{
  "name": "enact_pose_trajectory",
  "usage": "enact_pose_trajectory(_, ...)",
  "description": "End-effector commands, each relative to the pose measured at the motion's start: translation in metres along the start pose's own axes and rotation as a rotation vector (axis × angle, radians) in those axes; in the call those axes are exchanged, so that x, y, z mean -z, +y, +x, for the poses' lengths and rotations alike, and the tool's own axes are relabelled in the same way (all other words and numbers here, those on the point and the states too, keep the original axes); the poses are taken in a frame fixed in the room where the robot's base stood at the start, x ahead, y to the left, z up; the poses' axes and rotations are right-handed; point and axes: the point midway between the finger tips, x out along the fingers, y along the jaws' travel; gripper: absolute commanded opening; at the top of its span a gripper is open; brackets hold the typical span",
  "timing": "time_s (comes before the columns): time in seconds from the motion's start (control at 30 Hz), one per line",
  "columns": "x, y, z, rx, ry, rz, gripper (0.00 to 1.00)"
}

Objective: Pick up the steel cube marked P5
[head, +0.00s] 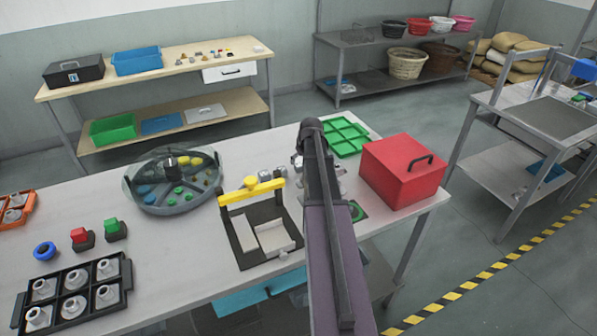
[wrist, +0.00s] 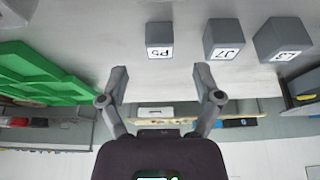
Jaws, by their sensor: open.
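The steel cube marked P5 (wrist: 159,40) is a small grey block with a white label, upside down in the wrist view. It stands just beyond and roughly centred between the fingertips of my gripper (wrist: 161,76), which is open and empty. Steel cubes marked J7 (wrist: 223,39) and L3 (wrist: 283,39) stand in a row to its right. In the head view small grey cubes (head: 265,175) show left of my arm, but their marks cannot be read there. My gripper is mostly hidden behind my arm in that view.
A green tray (wrist: 40,75) lies left of P5 in the wrist view; it also shows in the head view (head: 345,137). A red box (head: 403,170) stands to the right. A yellow-handled frame (head: 262,225) and a round tank (head: 172,182) stand to the left.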

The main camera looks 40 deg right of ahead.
Motion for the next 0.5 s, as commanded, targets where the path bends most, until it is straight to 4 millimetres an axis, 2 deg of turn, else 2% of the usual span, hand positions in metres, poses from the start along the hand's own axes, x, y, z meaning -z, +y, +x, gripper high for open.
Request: enact_pose_trajectory(0.5,0.0005,-0.0017,0.0055,0.001,0.0,-0.002,0.83)
